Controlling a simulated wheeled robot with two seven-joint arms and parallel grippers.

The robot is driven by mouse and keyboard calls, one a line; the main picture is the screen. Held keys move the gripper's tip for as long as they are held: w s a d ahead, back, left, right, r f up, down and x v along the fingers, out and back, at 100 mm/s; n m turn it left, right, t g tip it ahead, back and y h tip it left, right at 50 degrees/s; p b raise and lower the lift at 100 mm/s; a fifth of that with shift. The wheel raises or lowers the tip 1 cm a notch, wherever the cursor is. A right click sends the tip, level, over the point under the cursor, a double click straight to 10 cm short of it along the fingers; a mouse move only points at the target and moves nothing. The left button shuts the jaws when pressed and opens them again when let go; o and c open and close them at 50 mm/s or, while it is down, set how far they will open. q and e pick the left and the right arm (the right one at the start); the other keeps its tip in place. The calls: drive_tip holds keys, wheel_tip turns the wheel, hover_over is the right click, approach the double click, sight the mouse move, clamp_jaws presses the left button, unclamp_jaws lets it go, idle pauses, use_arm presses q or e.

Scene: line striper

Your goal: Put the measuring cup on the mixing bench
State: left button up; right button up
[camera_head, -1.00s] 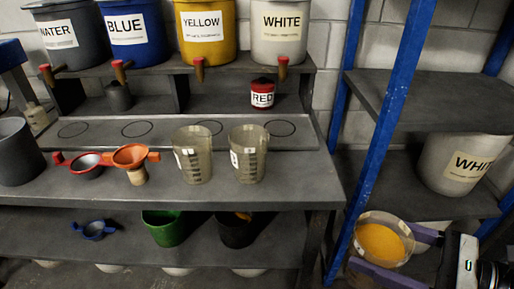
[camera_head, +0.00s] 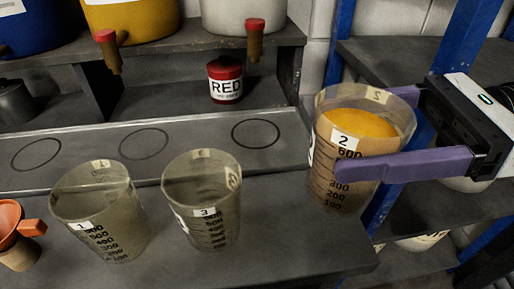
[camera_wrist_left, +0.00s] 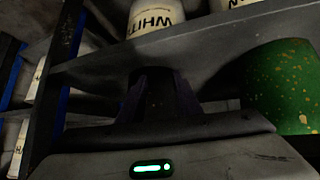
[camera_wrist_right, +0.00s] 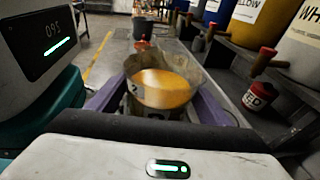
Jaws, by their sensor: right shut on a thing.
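The measuring cup (camera_head: 335,185) is clear, marked 2, and partly filled with orange-yellow material. My right gripper (camera_head: 365,135) is shut on it, with purple fingers on either side, and holds it nearly upright. In the head view the cup is at the right end of the mixing bench (camera_head: 285,235); whether its base touches the top I cannot tell. The cup also shows between the fingers in the right wrist view (camera_wrist_right: 162,88). My left gripper (camera_wrist_left: 160,95) is dark in the left wrist view, below a shelf, and its opening is unclear.
Clear cups marked 1 (camera_head: 100,215) and 3 (camera_head: 205,205) stand on the bench left of the held cup. An orange funnel (camera_head: 15,235) is at far left. A red tin (camera_head: 225,80) stands behind. A blue-post rack (camera_head: 340,45) is at right. Bench front right is clear.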

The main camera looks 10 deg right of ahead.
sight(311, 174)
use_arm(q)
drive_tip(key=shift+s, duration=0.15)
use_arm(e)
drive_tip(key=shift+s+r, duration=0.1)
drive_tip(key=shift+r, duration=0.05)
drive_tip(key=shift+s+f, duration=0.1)
drive_tip(key=shift+f, duration=0.25)
wheel_tip(311, 174, down, 5)
drive_tip(key=shift+f+b, duration=0.1)
drive_tip(key=shift+b, duration=0.2)
use_arm(q)
drive_tip(key=shift+d+f, duration=0.1)
use_arm(e)
drive_tip(key=shift+f, duration=2.05)
use_arm(q)
drive_tip(key=shift+f+b, duration=0.25)
drive_tip(key=shift+b, duration=0.15)
use_arm(e)
drive_tip(key=shift+f, duration=0.2)
drive_tip(key=o, duration=2.1)
drive_tip(key=shift+c, duration=0.2)
